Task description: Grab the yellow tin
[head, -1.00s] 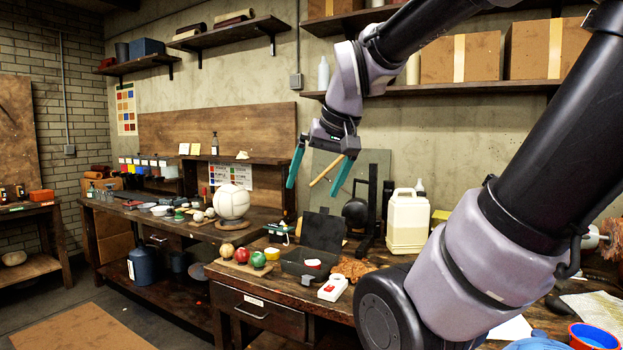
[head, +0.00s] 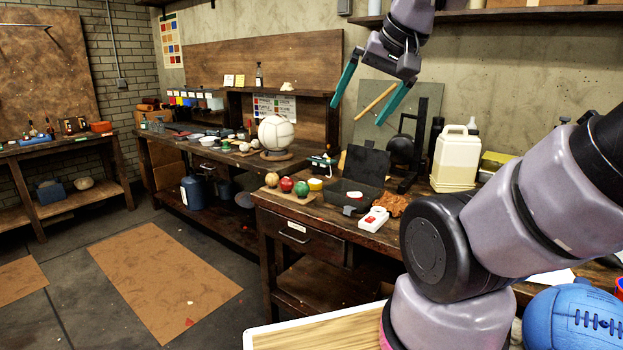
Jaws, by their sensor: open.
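A red ball (head: 286,184) and a tan ball (head: 272,179) sit beside the green one on a board. A black stand (head: 411,143) and a cream jug (head: 454,160) rise behind the case. A white box with red (head: 374,219) lies in front. Floor at left is mostly open.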

